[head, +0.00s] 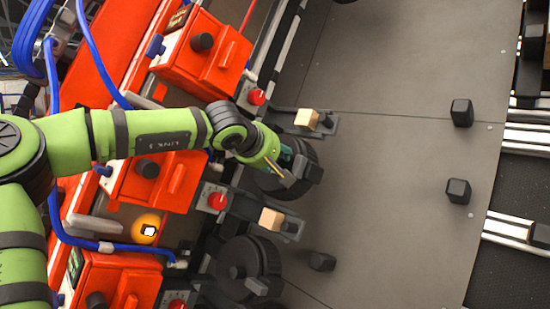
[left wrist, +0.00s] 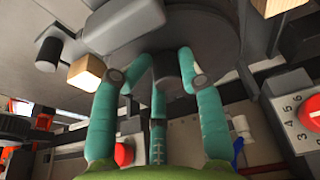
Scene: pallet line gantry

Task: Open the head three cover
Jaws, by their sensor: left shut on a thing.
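My left gripper (head: 291,168) reaches in from the left to a round dark disc-shaped cover (head: 308,153) at the middle of the line. In the left wrist view the teal fingers (left wrist: 165,75) are closed around the grey knob (left wrist: 188,68) under the round cover (left wrist: 165,28). The gripper is shut on this knob. The arm hides part of the cover in the head view. A second dark round cover (head: 262,262), with its own knob, sits below it. No number naming head three can be read. My right gripper is not in view.
Several red head units (head: 205,52) with blue hoses stand along the left. Red dials (head: 257,97) and wooden blocks (head: 306,118) on brackets flank the covers. A glowing orange button (head: 146,228) shows lower left. The grey plate (head: 395,150) at right is mostly clear, with black pegs (head: 461,112).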

